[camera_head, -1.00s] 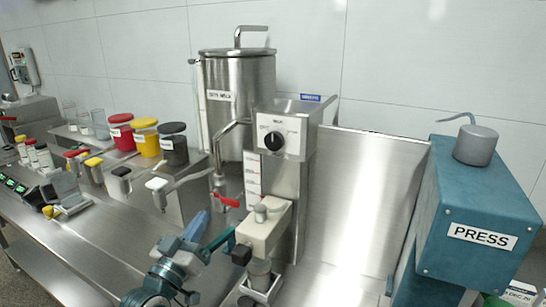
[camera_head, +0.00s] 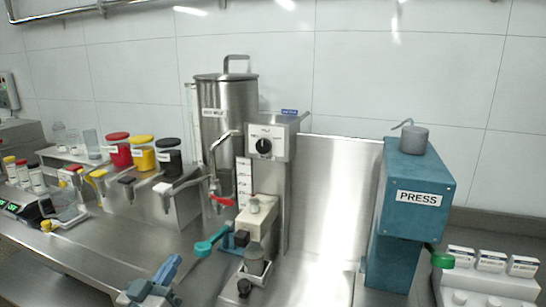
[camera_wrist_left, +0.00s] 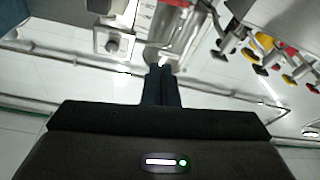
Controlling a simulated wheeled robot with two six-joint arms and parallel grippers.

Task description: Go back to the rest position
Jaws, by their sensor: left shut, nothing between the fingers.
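My left gripper (camera_head: 167,270) shows at the bottom of the head view, its blue fingers together and empty. It is to the lower left of the mill (camera_head: 270,175), a steel machine with a dial and a beige front block. A teal handle (camera_head: 206,246) sticks out left from the mill's front, with a visible gap to my gripper. In the left wrist view the closed dark fingers (camera_wrist_left: 159,72) point at the steel equipment with nothing between them. My right gripper is not in view.
A tall steel milk tank (camera_head: 225,105) stands behind the mill. Dispensers with red, yellow and black lidded jars (camera_head: 142,153) stand to the left. The teal press (camera_head: 405,220) and a white rack with labelled boxes (camera_head: 490,262) are on the right. The steel counter (camera_head: 125,245) is partly clear at left front.

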